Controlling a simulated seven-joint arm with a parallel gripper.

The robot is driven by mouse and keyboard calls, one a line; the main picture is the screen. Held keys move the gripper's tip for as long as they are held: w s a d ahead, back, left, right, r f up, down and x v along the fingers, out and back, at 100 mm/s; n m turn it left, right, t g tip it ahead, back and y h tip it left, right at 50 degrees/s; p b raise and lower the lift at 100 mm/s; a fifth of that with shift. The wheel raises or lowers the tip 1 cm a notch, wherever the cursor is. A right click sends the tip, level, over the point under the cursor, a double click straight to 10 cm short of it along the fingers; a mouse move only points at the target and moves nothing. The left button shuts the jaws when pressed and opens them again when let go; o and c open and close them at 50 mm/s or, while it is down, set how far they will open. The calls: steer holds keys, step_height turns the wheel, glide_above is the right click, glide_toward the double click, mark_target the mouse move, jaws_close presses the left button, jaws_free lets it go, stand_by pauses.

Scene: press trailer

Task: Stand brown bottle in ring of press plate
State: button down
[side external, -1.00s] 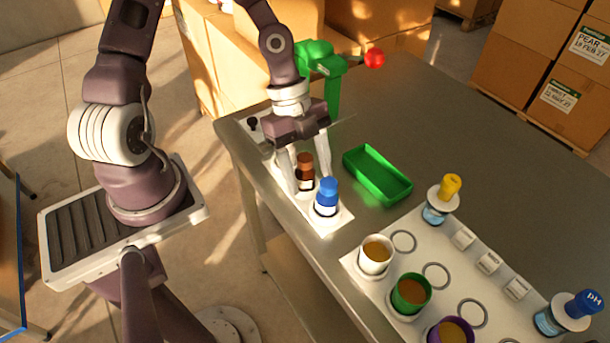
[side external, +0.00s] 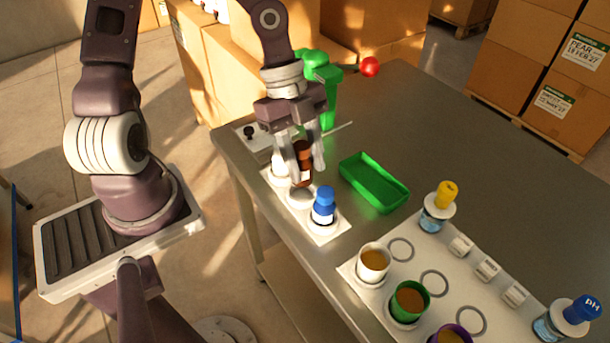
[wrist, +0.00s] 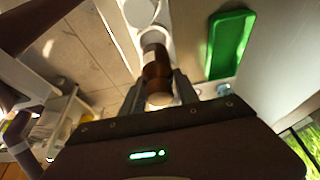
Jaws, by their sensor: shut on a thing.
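The brown bottle (side external: 303,164) is held upright between the fingers of my gripper (side external: 305,172), lifted above its spot on the white bottle rack (side external: 328,232). In the wrist view the brown bottle (wrist: 156,72) sits between the two fingers (wrist: 158,90). The green press (side external: 325,90), with a red ball (side external: 369,67) on its lever, stands behind my gripper at the back left of the table. A white plate (side external: 250,135) lies at its foot. The plate's ring cannot be made out, as my gripper and the press partly cover that area.
A blue-capped bottle (side external: 323,206) stands in the rack, with a white bottle (side external: 279,162) beside the brown one. An empty green tray (side external: 374,182) lies to the right. Cups and dropper bottles stand on a white board (side external: 400,275) in front. The back right of the table is clear.

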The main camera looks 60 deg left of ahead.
mark_target(308, 144)
steer(key=shift+n, duration=0.3)
steer(key=r, duration=0.4)
steer(key=shift+w+a+r, duration=0.1)
steer(key=shift+w+r, duration=0.1)
steer(key=shift+w+a+n+t, duration=0.3)
steer(key=shift+n+t, duration=0.1)
steer(key=shift+n, duration=0.3)
steer(key=w+a+r+n+t+y, duration=0.2)
steer(key=w+a+n+t+y, duration=0.15)
steer(key=w+a+n, duration=0.75)
steer(key=s+a+m+g+h, duration=0.45)
steer(key=a+m, duration=0.45)
steer(key=m, duration=0.3)
steer(key=shift+m+y, duration=0.5)
steer(key=f, duration=0.6)
steer(key=s+f, duration=0.1)
steer(key=f, duration=0.3)
steer(key=c, duration=0.9)
jaws_free()
steer(key=shift+f, duration=0.15)
